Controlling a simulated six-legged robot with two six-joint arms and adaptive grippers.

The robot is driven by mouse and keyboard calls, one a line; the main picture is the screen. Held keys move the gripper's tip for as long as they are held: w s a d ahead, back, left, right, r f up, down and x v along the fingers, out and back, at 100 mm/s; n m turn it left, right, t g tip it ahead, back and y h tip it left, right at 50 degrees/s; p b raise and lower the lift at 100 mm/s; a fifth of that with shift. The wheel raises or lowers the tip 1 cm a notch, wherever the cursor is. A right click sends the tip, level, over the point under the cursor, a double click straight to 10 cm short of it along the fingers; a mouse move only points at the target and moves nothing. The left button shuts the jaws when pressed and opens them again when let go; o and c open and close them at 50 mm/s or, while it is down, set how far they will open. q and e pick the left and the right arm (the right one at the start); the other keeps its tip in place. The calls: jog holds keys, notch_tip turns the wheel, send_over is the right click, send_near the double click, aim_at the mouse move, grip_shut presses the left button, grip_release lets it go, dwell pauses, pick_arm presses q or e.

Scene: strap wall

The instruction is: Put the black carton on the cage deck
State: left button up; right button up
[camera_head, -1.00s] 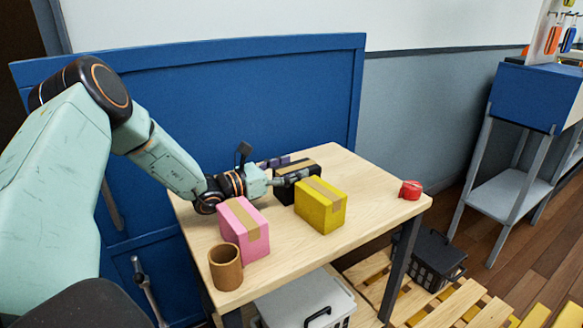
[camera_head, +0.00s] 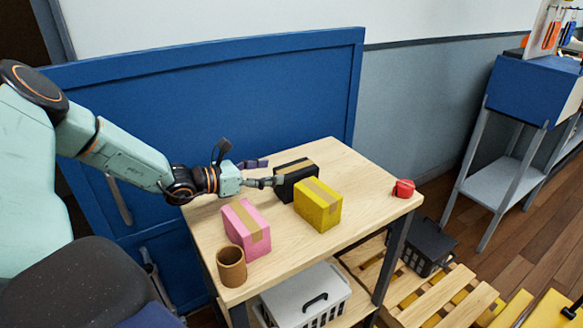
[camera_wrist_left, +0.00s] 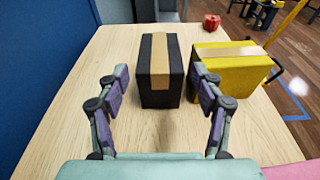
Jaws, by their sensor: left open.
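The black carton (camera_head: 296,176) with a tan tape strip stands on the wooden table, behind the yellow carton (camera_head: 318,205). My left gripper (camera_head: 268,174) is just left of the black carton in the head view. In the left wrist view the black carton (camera_wrist_left: 175,86) stands upright ahead of the open fingers (camera_wrist_left: 160,95), between their lines and a little right of centre. The right fingertip is near the gap between the black and yellow cartons. Nothing is held. The cage deck cannot be made out for certain. My right gripper is not seen.
A pink carton (camera_head: 246,229) and a brown cup (camera_head: 231,266) stand at the table's near left. A red item (camera_head: 403,188) lies near the right corner. A blue panel (camera_head: 200,120) rises behind the table.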

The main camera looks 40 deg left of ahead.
aim_at(293, 168)
pick_arm(q)
jog(key=shift+w+d+f+g+b, duration=0.15)
jog(key=shift+w+g, duration=0.1)
jog(key=shift+w, duration=0.2)
jog(key=shift+w+d+g+b, duration=0.15)
jog(key=shift+w+g, duration=0.1)
jog(key=shift+w, duration=0.2)
jog(key=shift+w+d, duration=0.15)
jog(key=shift+w, duration=0.2)
jog(key=shift+w+d+f+b, duration=0.3)
jog(key=shift+w+b, duration=0.2)
jog(key=shift+b, duration=0.1)
jog(key=shift+b+x, duration=0.55)
jog(key=shift+x, duration=1.3)
jog(key=shift+a+r+y, duration=0.1)
jog(key=shift+r+y, duration=0.1)
jog(key=shift+y, duration=0.1)
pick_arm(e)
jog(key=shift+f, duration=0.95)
pick_arm(q)
jog(key=shift+c, duration=0.4)
